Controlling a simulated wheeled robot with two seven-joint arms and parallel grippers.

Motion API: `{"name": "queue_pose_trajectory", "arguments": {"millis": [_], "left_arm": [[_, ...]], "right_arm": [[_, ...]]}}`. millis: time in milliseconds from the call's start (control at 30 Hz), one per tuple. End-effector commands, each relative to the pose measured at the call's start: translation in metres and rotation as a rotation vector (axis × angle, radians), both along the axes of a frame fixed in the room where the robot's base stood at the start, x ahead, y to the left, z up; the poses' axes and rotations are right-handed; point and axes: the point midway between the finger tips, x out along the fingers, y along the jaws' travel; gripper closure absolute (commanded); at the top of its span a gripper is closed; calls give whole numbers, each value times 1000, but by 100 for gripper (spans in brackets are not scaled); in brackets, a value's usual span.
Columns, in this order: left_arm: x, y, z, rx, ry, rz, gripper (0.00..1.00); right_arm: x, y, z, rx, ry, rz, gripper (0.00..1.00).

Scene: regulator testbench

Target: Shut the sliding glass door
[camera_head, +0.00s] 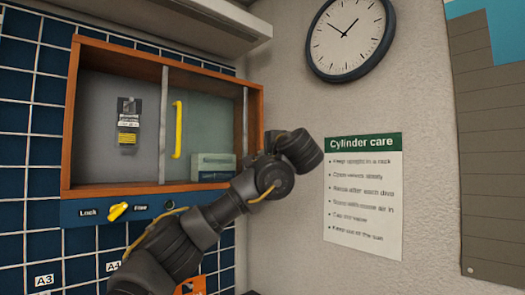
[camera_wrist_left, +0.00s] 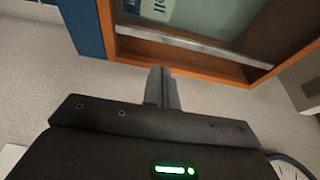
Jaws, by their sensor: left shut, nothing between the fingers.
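The wall cabinet (camera_head: 69,120) has an orange-brown frame. Its sliding glass door (camera_head: 205,115) is a tinted pane with metal edge strips and an upright yellow handle (camera_head: 177,130). The pane covers the right part of the opening; the left part is uncovered. My left arm crosses below the cabinet, and its dark end is beside the frame's right side; the fingertips are hidden in the head view. In the left wrist view my left gripper (camera_wrist_left: 161,80) is shut and empty, its tips by the orange frame edge. I cannot tell whether they touch it. My right gripper is out of view.
Grey-green boxes (camera_head: 213,166) sit behind the glass. A blue panel with a yellow knob (camera_head: 118,211) runs below. A clock (camera_head: 350,36) and a care poster (camera_head: 362,192) are on the right wall.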

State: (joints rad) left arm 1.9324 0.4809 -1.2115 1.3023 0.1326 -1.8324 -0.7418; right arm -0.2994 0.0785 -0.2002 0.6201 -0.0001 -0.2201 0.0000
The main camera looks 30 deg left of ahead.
Motion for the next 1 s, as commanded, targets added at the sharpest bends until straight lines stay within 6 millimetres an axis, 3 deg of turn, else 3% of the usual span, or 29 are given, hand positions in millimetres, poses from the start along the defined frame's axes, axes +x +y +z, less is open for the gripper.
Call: {"name": "queue_pose_trajectory", "arguments": {"millis": [33,100,400,1000], "left_arm": [[6,9,7,-2,3,4,100],[13,20,7,-3,3,5,100],[37,54,4,-2,3,4,100],[39,64,-2,-2,-1,6,100]], "right_arm": [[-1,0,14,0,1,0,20],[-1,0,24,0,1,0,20],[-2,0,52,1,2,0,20],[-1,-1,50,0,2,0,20]]}}
